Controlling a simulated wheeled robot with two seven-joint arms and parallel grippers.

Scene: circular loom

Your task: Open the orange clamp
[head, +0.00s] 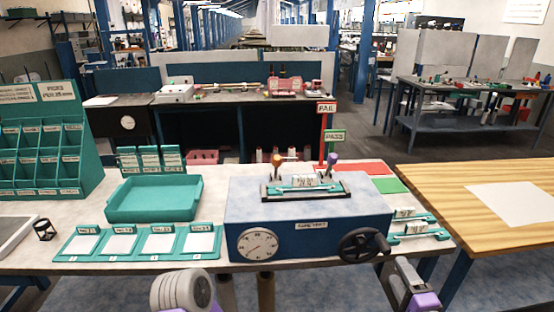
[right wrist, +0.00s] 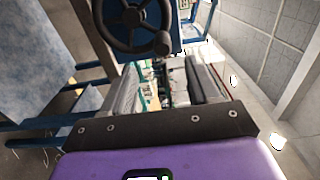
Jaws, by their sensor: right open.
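The orange clamp (head: 277,161) is a small orange-topped lever at the left end of the fixture (head: 305,188) on top of the blue tester box (head: 300,226). It stands roughly upright; whether it grips anything is too small to tell. A purple-topped clamp (head: 333,162) stands at the right end, with a pale labelled piece between them. My right gripper (head: 412,280) is low at the front right, below the black handwheel (head: 363,245) and well away from the orange clamp. In the right wrist view its fingers (right wrist: 168,78) are apart and empty. My left gripper does not show, only a grey arm part.
The handwheel also shows in the right wrist view (right wrist: 135,18). A green tray (head: 153,199) and label cards stand left of the box. Small fixtures (head: 410,229) lie right of it. Red and green FAIL and PASS signs (head: 327,125) rise behind. A wooden table (head: 490,195) stands right.

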